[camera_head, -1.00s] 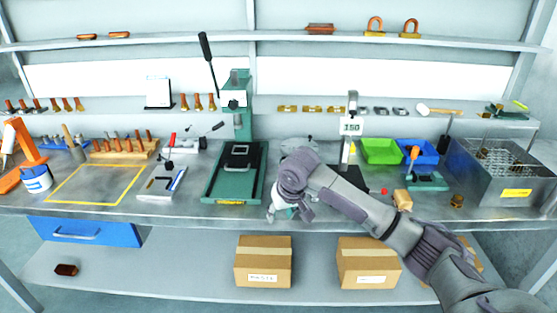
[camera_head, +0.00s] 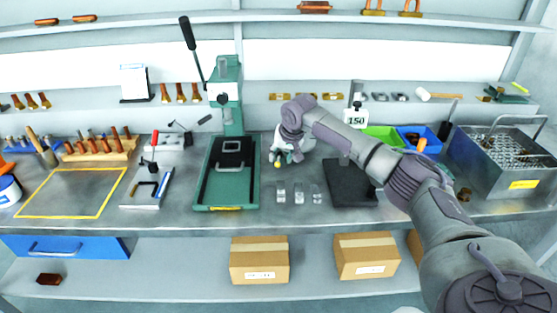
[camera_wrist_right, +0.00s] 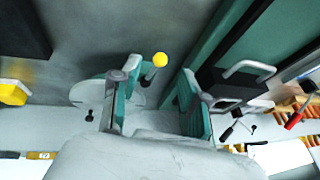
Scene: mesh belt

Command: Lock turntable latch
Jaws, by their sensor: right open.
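The turntable shows in the right wrist view as a pale round disc (camera_wrist_right: 88,92), partly covered by my gripper. A short lever with a yellow ball knob (camera_wrist_right: 160,59), which looks like its latch, stands beside the disc. The knob also shows in the head view (camera_head: 278,164), just in front of the fingers. My right gripper (camera_wrist_right: 155,88) is open, with its teal-padded fingers on either side of the lever. I cannot tell whether either finger touches it. In the head view the right gripper (camera_head: 287,157) is low over the bench. My left gripper is out of view.
A green press (camera_head: 231,172) stands close to the left of the gripper. Several small clear blocks (camera_head: 298,193) lie in front. A black plate with the 150 gauge stand (camera_head: 350,185) is at the right, near a green bin (camera_head: 383,138) and a wire basket (camera_head: 510,165).

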